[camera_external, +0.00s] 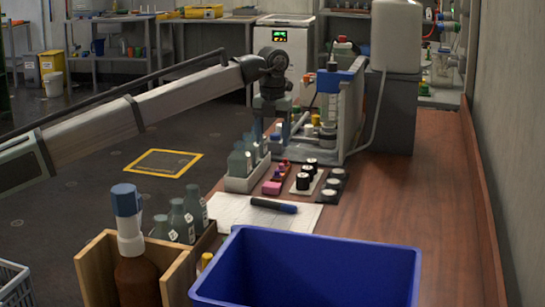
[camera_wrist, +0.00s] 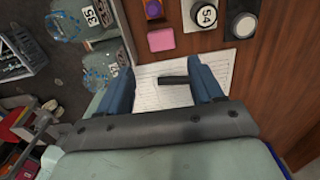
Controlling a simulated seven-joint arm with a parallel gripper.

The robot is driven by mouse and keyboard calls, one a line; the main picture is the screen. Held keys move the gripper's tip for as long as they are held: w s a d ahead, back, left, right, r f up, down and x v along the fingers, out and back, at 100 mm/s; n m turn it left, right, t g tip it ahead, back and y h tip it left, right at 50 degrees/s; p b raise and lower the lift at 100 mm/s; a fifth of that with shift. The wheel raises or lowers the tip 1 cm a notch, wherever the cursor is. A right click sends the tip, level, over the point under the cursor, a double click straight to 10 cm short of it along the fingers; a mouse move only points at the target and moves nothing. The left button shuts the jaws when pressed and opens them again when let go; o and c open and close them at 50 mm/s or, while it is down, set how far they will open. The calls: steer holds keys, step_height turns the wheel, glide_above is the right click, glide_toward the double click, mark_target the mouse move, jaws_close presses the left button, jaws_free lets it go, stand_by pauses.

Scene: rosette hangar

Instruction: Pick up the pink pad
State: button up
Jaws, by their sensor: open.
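The pink pad (camera_external: 271,188) is a small flat block on the wooden bench, at the near end of a red holder. In the wrist view the pink pad (camera_wrist: 161,40) lies beyond my fingertips, bare and unobstructed. My gripper (camera_external: 271,133) is above the bench, behind the pad in the outside view, pointing down. In the wrist view the two blue fingers of my gripper (camera_wrist: 160,66) are spread wide with nothing between them but the view of the bench below. They do not touch the pad.
A white rack of grey bottles (camera_external: 243,165) stands left of the pad. Black-and-white round jars (camera_external: 303,181) stand to its right. A dark marker (camera_external: 273,205) lies on a paper sheet (camera_external: 232,214) in front. A blue bin (camera_external: 310,265) is nearest the camera. The bench's right side is clear.

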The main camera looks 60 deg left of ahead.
glide_above(272, 183)
step_height(272, 183, down, 8)
steer(key=shift+w+a+r, duration=0.1)
steer(key=shift+d+f, duration=0.2)
steer(key=shift+f, duration=2.5)
steer(key=shift+c, duration=0.4)
steer(key=c, duration=0.8)
steer(key=shift+r, duration=0.15)
